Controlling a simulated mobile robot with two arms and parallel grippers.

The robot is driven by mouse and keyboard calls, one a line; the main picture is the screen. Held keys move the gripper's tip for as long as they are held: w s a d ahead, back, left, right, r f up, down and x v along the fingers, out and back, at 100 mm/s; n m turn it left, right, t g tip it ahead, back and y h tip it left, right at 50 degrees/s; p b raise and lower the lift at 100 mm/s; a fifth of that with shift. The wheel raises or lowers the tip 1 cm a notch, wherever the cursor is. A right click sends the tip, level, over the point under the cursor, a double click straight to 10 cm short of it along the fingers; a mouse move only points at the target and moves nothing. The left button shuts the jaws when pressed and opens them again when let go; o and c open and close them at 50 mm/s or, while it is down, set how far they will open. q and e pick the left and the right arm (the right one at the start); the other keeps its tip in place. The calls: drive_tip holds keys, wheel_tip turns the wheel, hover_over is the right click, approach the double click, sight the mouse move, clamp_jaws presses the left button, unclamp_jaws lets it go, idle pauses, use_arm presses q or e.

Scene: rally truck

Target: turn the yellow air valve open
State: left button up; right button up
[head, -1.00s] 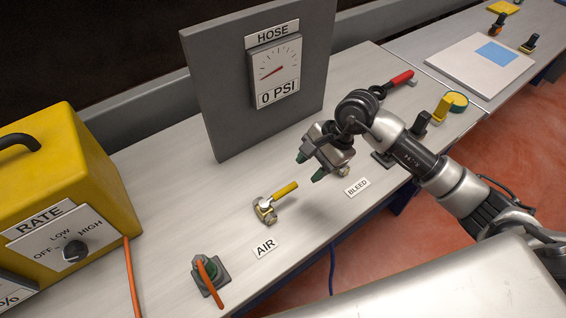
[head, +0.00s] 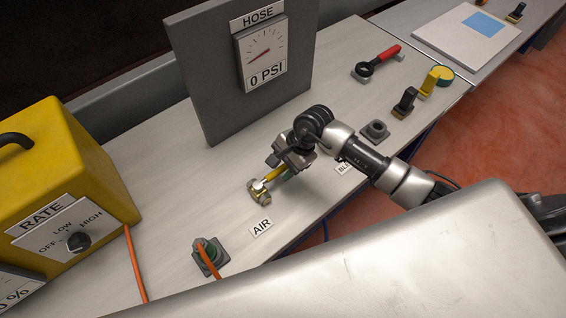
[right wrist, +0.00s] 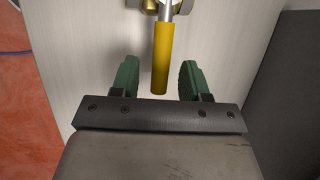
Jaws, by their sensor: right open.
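The yellow air valve handle (head: 276,173) sits on a brass valve body (head: 261,192) on the bench, behind the AIR label (head: 261,227). In the head view the handle points right and away from the body, partly hidden by my right gripper (head: 281,165). In the right wrist view the yellow handle (right wrist: 161,58) lies between the two green fingertips of my right gripper (right wrist: 160,80), with a gap on each side. The gripper is open around the handle's free end. My left gripper is not in view.
A grey panel with a HOSE gauge (head: 262,52) reading 0 PSI stands behind the valve. A yellow RATE box (head: 75,170) is at left. A red-handled lever (head: 376,60) and other knobs are at right.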

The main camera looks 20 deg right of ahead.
drive_tip(key=shift+f, duration=0.1)
drive_tip(key=shift+c, duration=0.3)
clamp_jaws()
drive_tip(key=shift+w, duration=0.1)
